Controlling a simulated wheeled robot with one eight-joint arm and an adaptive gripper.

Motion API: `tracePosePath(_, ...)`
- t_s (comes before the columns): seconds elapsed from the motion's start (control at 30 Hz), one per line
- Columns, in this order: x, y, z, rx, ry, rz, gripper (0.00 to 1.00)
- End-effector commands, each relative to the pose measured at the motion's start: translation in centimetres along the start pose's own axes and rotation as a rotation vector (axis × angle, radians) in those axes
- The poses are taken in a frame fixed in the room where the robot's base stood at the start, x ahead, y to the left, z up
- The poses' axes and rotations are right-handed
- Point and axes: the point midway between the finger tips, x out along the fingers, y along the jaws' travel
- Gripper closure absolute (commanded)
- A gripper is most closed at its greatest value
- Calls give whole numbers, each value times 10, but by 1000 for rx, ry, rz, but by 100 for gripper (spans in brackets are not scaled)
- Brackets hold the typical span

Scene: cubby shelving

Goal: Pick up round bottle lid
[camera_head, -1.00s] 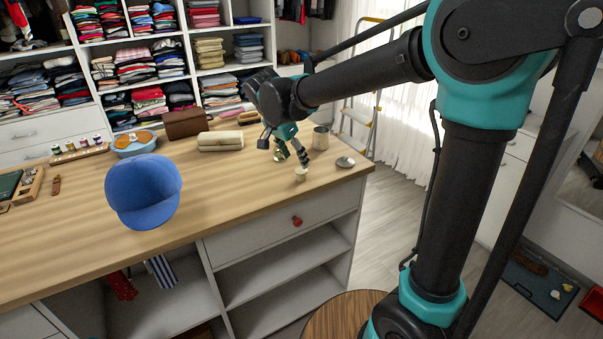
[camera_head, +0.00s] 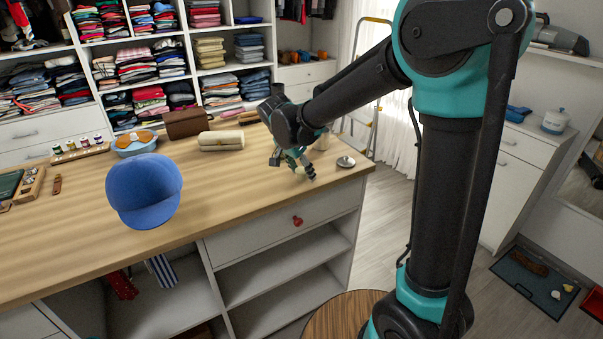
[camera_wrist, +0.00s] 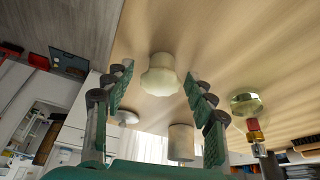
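A small cream, rounded lid-like piece (camera_wrist: 160,76) stands on the wooden counter; it looks like the round bottle lid. In the wrist view it is centred just ahead of my gripper (camera_wrist: 158,88), between the lines of the two green fingers. My gripper is open, with a wide gap and nothing held. In the head view my gripper (camera_head: 293,165) is low over the counter's right end, and the lid (camera_head: 300,170) is mostly hidden by its fingers. Whether the fingertips reach around the lid is unclear.
A grey disc (camera_head: 345,162) lies right of my gripper near the counter's edge. A beige cylinder (camera_wrist: 181,143) and a gold-green glassy object (camera_wrist: 246,104) stand close by. A blue cap (camera_head: 144,190) and cream roll (camera_head: 221,140) lie left. Counter between cap and gripper is clear.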

Motion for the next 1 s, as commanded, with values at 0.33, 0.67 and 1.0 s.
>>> tracePosePath(0.33, 0, 0, 0, 0, 0, 0, 82)
tracePosePath(0.67, -4, 0, -2, 0, 0, 0, 83)
tracePosePath(1.0, -52, 0, -21, 0, 0, 0, 83)
